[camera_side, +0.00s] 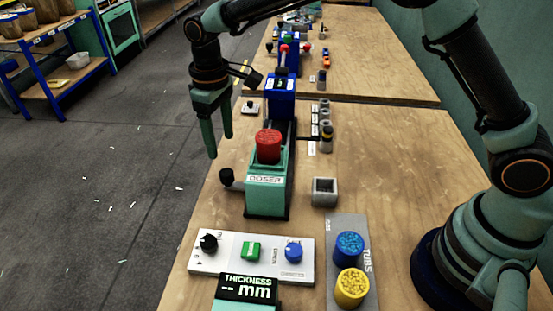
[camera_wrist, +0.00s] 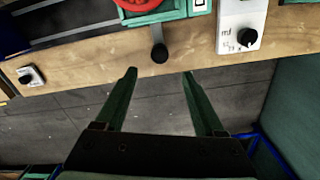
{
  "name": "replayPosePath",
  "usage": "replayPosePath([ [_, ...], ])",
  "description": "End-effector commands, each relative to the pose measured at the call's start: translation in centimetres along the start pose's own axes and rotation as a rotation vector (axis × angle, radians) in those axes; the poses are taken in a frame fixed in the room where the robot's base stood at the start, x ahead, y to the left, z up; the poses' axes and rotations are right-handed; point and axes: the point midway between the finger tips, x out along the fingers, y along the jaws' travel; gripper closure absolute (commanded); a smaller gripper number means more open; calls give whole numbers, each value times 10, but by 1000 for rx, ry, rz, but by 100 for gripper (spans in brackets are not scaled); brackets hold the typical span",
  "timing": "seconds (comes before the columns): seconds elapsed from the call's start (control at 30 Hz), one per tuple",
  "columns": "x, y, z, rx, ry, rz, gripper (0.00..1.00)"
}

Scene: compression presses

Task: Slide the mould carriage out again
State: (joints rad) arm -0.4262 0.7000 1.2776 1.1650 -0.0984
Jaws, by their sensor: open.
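My gripper (camera_side: 219,146) is open and empty, its two green fingers pointing down at the left edge of the bench. In the wrist view its fingertips (camera_wrist: 160,73) are spread apart, with a black knob (camera_wrist: 159,53) just ahead of the gap between them. That knob (camera_side: 227,176) sticks out on the left of the green doser (camera_side: 266,182), which carries a red tub (camera_side: 268,146). A dark track (camera_side: 289,140) runs from the doser back to a blue press block (camera_side: 281,97). I cannot clearly make out the mould carriage.
A control panel (camera_side: 228,258), a thickness display (camera_side: 248,289) and a tray with blue (camera_side: 348,245) and yellow tubs (camera_side: 351,287) stand in front. A grey square cup (camera_side: 324,191) is right of the doser. A small knobbed box (camera_side: 250,107) sits left of the press.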

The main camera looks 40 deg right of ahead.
Motion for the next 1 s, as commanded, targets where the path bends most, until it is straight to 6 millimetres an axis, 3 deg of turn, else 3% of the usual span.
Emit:
replayPosePath([
  [0.2,45,0,1,1,-4,0,29],
  [0.4,75,0,1,1,-2,0,29],
  [0.6,89,0,1,1,0,0,29],
  [0.9,90,0,0,1,1,0,29],
  [0.93,90,0,0,1,1,0,37],
  [1.0,90,0,0,1,1,0,63],
])
